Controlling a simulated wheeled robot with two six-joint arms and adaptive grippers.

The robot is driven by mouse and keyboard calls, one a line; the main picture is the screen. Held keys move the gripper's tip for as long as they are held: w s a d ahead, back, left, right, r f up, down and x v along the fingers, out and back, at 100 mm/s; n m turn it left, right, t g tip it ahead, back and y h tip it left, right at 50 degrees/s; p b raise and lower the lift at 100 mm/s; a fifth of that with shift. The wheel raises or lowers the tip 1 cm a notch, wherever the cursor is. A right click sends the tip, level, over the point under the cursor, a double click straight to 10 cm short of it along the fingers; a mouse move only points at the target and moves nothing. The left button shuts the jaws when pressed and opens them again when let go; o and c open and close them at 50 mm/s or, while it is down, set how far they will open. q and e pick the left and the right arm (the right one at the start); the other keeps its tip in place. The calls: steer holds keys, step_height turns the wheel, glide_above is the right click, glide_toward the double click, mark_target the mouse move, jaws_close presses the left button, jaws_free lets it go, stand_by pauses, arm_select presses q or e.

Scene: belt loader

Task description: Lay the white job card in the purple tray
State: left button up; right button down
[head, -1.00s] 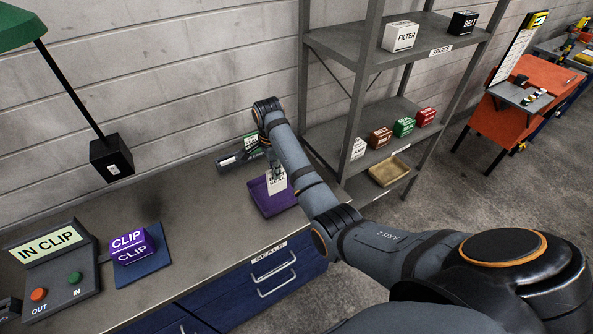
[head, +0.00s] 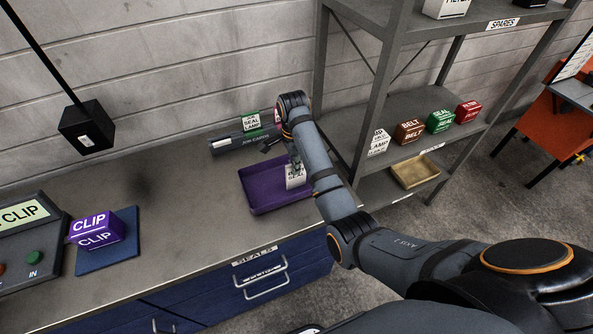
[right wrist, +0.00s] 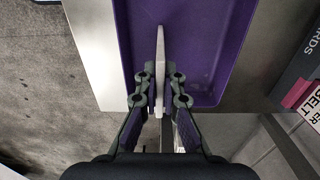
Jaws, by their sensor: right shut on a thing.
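The white job card (head: 296,177) with dark print is upright, in the jaws of my right gripper (head: 293,161). In the right wrist view the card (right wrist: 160,55) shows edge-on between the two fingers (right wrist: 160,85), which are shut on it. The purple tray (head: 250,194) lies on the bench below, at the right end. The card is over the tray's right part; I cannot tell whether its lower edge touches the floor. The tray (right wrist: 222,50) fills the upper middle of the right wrist view, its visible floor empty. My left gripper is not in view.
A dark job card rack (head: 228,143) stands behind the tray against the wall. A grey shelf (head: 388,105) with small boxes stands to the right. A purple clip box (head: 97,232) sits on a blue mat (head: 118,258) at left. The bench between is clear.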

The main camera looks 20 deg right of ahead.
steer(key=c, duration=1.8)
jaws_free()
steer(key=shift+s+a+f+p, duration=0.1)
steer(key=shift+a+p, duration=0.2)
steer(key=shift+c, duration=0.2)
steer(key=o, duration=0.3)
steer(key=shift+d, duration=0.15)
steer(key=shift+o, duration=0.2)
step_height(320, 180, up, 4)
steer(key=shift+r+p, duration=0.2)
steer(key=shift+p, duration=0.65)
arm_select(q)
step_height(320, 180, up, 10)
steer(key=p, duration=0.8)
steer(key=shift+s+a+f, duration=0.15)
arm_select(e)
step_height(320, 180, up, 8)
steer(key=shift+f, duration=0.1)
